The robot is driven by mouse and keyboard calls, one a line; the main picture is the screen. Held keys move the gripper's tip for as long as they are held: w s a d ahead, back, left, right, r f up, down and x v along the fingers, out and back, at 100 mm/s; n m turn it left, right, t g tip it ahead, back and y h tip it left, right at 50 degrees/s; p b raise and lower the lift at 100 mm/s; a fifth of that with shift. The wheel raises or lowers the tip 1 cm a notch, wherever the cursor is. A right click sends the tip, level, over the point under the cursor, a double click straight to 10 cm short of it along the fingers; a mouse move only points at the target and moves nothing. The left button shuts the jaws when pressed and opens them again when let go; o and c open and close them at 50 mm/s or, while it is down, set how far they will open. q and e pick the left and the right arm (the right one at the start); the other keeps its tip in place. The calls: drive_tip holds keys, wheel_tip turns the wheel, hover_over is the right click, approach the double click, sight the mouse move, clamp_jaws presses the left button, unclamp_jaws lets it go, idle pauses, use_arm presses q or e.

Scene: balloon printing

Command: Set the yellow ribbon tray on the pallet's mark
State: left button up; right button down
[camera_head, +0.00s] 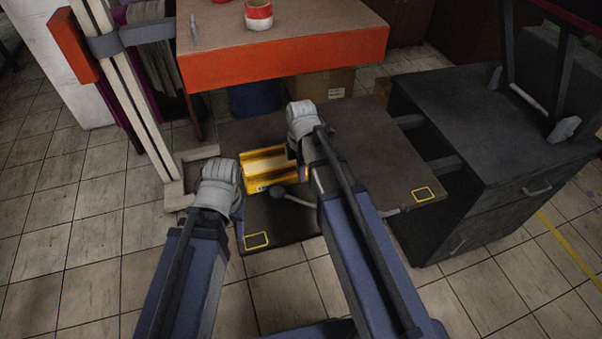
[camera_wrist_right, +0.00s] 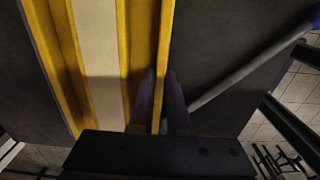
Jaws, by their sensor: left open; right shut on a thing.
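The yellow ribbon tray (camera_head: 252,184) has a pale inside and lies over the left part of the dark pallet (camera_head: 365,150). Its yellow wall (camera_wrist_right: 165,60) passes between my right fingers in the right wrist view. My right gripper (camera_wrist_right: 161,92) is shut on that wall; in the head view its fingers are mostly hidden behind the wrist. Two yellow-outlined square marks lie on the pallet: one at the near left corner (camera_head: 257,240), one at the right (camera_head: 424,194). My left gripper (camera_head: 240,229) is open and empty, left of the tray, mostly hidden by its own wrist.
An orange-edged table (camera_head: 290,66) with a red and white roll (camera_head: 258,15) stands behind the pallet. A dark cabinet (camera_head: 490,140) stands at the right. A grey rod (camera_wrist_right: 235,80) runs beside the tray. The pallet's right half is mostly clear.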

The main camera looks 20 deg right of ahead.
drive_tip(key=c, duration=1.3)
unclamp_jaws()
drive_tip(key=shift+f, duration=0.2)
drive_tip(key=shift+c, duration=0.2)
drive_tip(key=o, duration=0.5)
drive_tip(key=shift+c, duration=0.2)
drive_tip(key=shift+r, duration=0.15)
wheel_tip(320, 180, up, 12)
drive_tip(key=p, duration=1.2)
drive_tip(key=s+a+m+h, duration=0.1)
drive_tip(key=s+a+m, duration=0.9)
drive_tip(key=s+m, duration=0.4)
drive_tip(key=shift+s+a+r+m, duration=0.15)
drive_tip(key=shift+a+m, duration=0.1)
drive_tip(key=shift+m, duration=0.05)
